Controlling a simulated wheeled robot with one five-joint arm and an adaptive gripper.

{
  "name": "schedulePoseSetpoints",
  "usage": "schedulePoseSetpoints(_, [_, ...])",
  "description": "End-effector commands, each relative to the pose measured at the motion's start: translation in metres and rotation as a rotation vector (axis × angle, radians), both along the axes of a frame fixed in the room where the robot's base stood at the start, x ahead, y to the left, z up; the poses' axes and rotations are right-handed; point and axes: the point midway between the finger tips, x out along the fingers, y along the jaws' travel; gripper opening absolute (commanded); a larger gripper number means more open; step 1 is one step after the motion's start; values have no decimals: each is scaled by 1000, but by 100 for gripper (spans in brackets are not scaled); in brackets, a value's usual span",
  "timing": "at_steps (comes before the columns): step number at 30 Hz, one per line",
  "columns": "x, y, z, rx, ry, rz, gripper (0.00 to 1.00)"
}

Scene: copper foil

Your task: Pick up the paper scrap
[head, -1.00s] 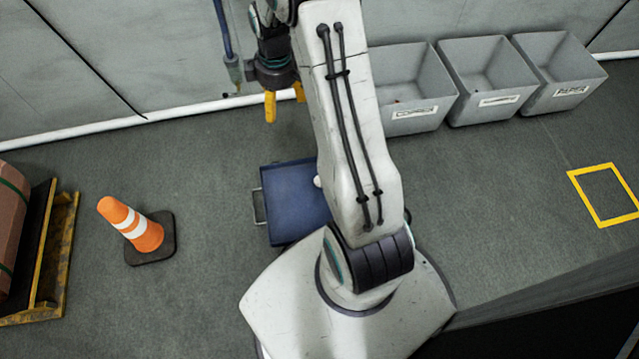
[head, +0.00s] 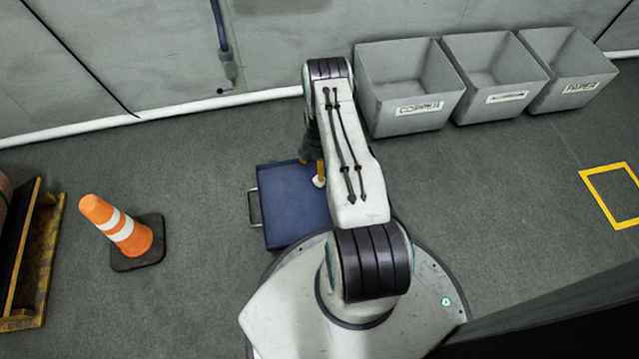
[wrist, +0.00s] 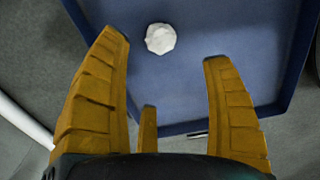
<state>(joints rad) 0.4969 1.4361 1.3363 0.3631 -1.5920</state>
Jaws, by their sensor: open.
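The paper scrap is a small white crumpled ball (wrist: 160,38) lying on a blue tray (wrist: 200,75). In the head view the scrap (head: 319,181) shows at the right part of the tray (head: 285,215), beside my arm. My gripper (wrist: 165,50) has its yellow fingers spread apart and empty over the tray. In the wrist view the scrap lies beyond the fingertips, nearer the left finger, with nothing gripped. In the head view my arm hides most of the gripper (head: 313,170) and the tray's right side.
Three grey bins stand along the wall at right: one labelled COPPER (head: 410,90), a middle one (head: 495,80), and one labelled PAPER (head: 570,70). An orange cone (head: 118,228) stands left of the tray. A yellow floor square (head: 612,195) lies at far right. Floor around the tray is clear.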

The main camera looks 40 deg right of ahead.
Motion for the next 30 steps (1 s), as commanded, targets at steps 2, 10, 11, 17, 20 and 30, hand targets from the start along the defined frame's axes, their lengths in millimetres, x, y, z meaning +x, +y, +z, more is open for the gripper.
schedulePoseSetpoints(2, [-5,-2,-16,1,3,14,74])
schedulePoseSetpoints(10, [-10,-3,-43,3,5,35,74])
schedulePoseSetpoints(11, [-10,-3,-46,3,5,35,74])
schedulePoseSetpoints(17, [-8,-3,-54,3,5,34,74])
schedulePoseSetpoints(20, [-8,-3,-61,3,6,34,74])
schedulePoseSetpoints(30, [-4,-4,-99,3,6,33,74])
